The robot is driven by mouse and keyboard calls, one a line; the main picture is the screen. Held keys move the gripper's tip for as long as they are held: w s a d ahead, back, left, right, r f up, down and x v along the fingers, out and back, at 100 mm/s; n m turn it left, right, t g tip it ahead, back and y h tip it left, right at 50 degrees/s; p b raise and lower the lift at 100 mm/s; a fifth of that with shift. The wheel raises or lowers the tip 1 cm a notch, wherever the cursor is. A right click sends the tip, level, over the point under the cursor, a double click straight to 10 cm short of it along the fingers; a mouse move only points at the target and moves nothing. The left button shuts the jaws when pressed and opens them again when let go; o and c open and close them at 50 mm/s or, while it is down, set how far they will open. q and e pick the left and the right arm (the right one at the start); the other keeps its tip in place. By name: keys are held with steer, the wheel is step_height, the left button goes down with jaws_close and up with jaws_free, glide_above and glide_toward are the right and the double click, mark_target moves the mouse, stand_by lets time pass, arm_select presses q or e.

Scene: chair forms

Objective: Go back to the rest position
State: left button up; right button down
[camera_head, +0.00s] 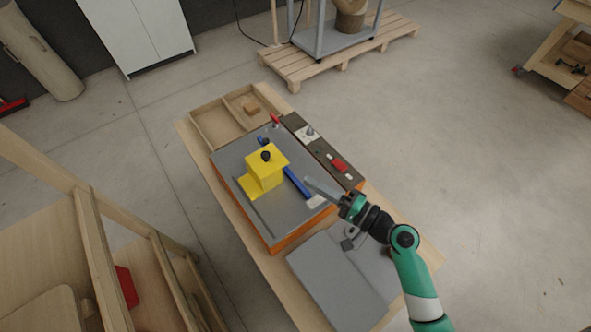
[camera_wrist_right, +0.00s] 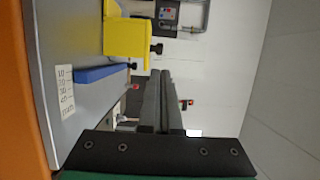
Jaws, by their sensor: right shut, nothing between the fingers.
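My right gripper (camera_head: 322,188) is shut and empty, held above the near right corner of the grey machine table. Its closed fingers also show in the right wrist view (camera_wrist_right: 159,100). My right arm comes in from the lower right. My left gripper is not in the head view. The grey table with orange sides (camera_head: 228,160) carries a yellow block (camera_head: 262,172) with a black knob and a blue bar (camera_head: 297,183). In the right wrist view, the yellow block (camera_wrist_right: 128,36) and blue bar (camera_wrist_right: 100,73) lie left of the fingers, apart from them.
A wooden bench (camera_head: 195,152) bears the machine, an open compartment tray (camera_head: 208,122) at its far end and a grey panel (camera_head: 335,285) at its near end. A dark control strip (camera_head: 325,152) runs along the right side. Wooden frames (camera_head: 95,260) stand at left.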

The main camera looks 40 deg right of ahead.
steer(key=s, duration=0.2)
steer(key=shift+s+d, duration=0.25)
steer(key=shift+s, duration=0.15)
